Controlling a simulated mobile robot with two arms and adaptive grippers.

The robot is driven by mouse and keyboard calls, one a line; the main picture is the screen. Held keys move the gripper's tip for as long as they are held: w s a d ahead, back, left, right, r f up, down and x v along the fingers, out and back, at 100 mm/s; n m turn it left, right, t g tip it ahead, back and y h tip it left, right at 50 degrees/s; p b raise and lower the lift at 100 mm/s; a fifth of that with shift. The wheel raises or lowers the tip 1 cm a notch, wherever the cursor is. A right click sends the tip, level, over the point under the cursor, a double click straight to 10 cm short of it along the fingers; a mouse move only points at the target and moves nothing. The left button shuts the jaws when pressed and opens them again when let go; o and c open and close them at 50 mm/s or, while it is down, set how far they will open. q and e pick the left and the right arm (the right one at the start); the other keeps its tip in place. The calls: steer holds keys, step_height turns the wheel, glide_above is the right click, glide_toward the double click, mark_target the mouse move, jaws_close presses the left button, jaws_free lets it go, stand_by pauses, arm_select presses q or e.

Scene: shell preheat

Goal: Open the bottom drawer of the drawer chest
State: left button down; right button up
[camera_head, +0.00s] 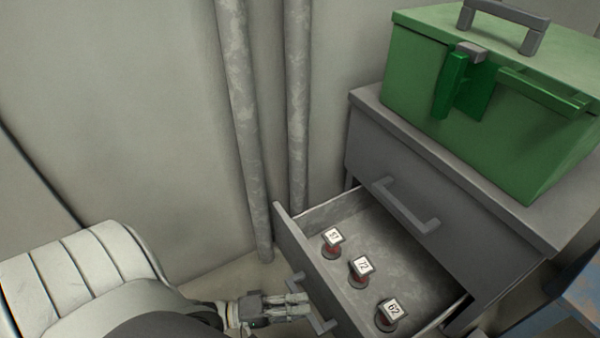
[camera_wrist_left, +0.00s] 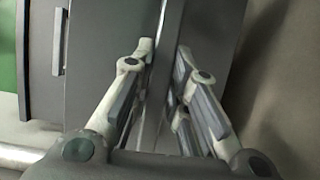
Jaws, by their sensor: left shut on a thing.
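The grey drawer chest (camera_head: 430,165) stands at the right. Its bottom drawer (camera_head: 400,245) is pulled out, with its inside showing. The upper drawer is shut, with a grey handle (camera_head: 405,205). My left gripper (camera_head: 300,303) is at the bottom drawer's front and shut on its handle (camera_head: 318,315). In the left wrist view the two fingers (camera_wrist_left: 160,95) sit on either side of the handle bar. Part of the handle is hidden by the fingers. My right gripper is not in view.
Inside the open drawer stand several small red items with number tags (camera_head: 361,267). A green toolbox (camera_head: 490,100) sits on top of the chest. Two grey pipes (camera_head: 245,130) run down the wall to the left. A blue worn surface (camera_head: 575,300) is at lower right.

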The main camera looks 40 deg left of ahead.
arm_select(q)
steer(key=c, duration=1.4)
jaws_free()
steer(key=v, duration=1.2)
steer(key=shift+a, duration=0.1)
